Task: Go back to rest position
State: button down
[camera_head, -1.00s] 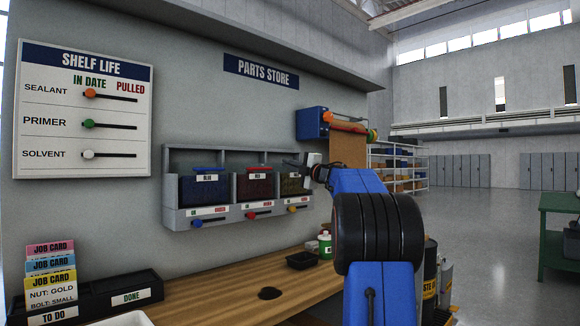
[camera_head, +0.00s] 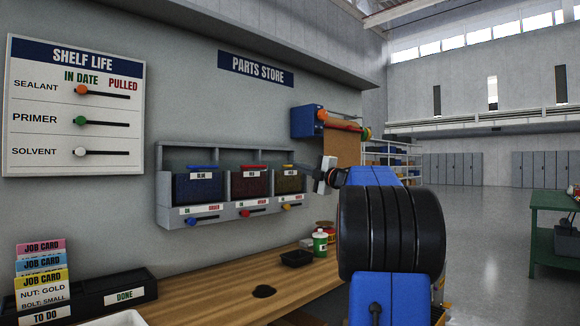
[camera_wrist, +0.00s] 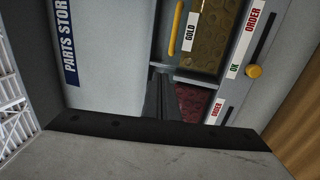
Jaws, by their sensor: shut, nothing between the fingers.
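My arm reaches up from the lower right in the head view, with my gripper (camera_head: 322,175) to the right of the gold bin (camera_head: 290,181) in the parts rack. In the wrist view my gripper (camera_wrist: 166,95) shows as two dark fingers close together, shut and empty. Beyond them are the gold bin (camera_wrist: 216,38) with its yellow handle and part of the red bin (camera_wrist: 190,102). The fingers look apart from the rack, though the exact gap cannot be told.
The rack (camera_head: 163,205) hangs on the wall above a wooden bench (camera_head: 215,296). On the bench are a black tray (camera_head: 296,258), a green-and-white bottle (camera_head: 320,242) and job-card holders (camera_head: 125,286). A paper roll (camera_head: 342,148) hangs behind my gripper. Open floor lies to the right.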

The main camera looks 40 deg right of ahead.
jog(key=v, duration=0.8)
jog(key=w+a+m+h, duration=0.1)
jog(key=a+m+h, duration=0.4)
jog(key=a+m, duration=0.2)
jog(key=s+a+f+m+g+h, duration=0.45)
jog(key=a+f+m, duration=0.45)
jog(key=a+f, duration=0.25)
jog(key=s+a+f+m+g+y, duration=0.1)
jog(key=s+a+f+g+y, duration=0.1)
jog(key=s+a+f, duration=0.6)
jog(key=s+a+f+m+g+y, duration=0.1)
jog(key=s+a+f+g+y, duration=0.2)
jog(key=f, duration=1.2)
jog(key=s+a+f+m+g+y, duration=0.1)
jog(key=s+a+f+g+y, duration=0.2)
jog(key=s+a+f+g, duration=0.3)
jog(key=s+a+f, duration=0.5)
jog(key=s+a, duration=0.2)
jog(key=s, duration=0.4)
jog(key=shift+a+f, duration=0.25)
jog(key=shift+f, duration=0.15)
